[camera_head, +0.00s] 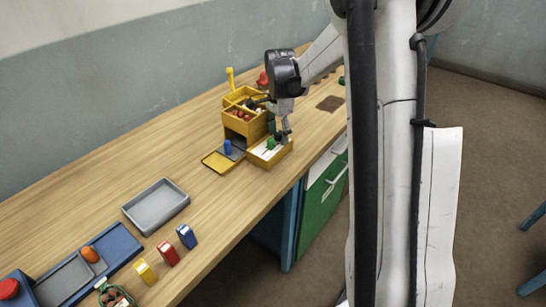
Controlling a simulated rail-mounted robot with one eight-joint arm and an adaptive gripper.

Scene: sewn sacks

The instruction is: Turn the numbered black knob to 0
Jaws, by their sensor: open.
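My gripper (285,133) is open and points down at the front of a yellow wooden box unit (248,124). Its fingertips are over or beside the box's pulled-out lower drawer (272,158). The drawer has a pale inside and holds a small green thing (270,143). Small dark shapes show around the fingertips, too small to tell apart from the gripper. I cannot make out a numbered black knob or any digits; it may be hidden by my gripper or too small to see.
A yellow-edged dark tray with a blue piece (228,147) lies left of the drawer. A grey tray (156,206), blue (187,236), red (168,253) and yellow (145,272) blocks, and a blue tray (116,240) stand nearer. The table's middle is clear.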

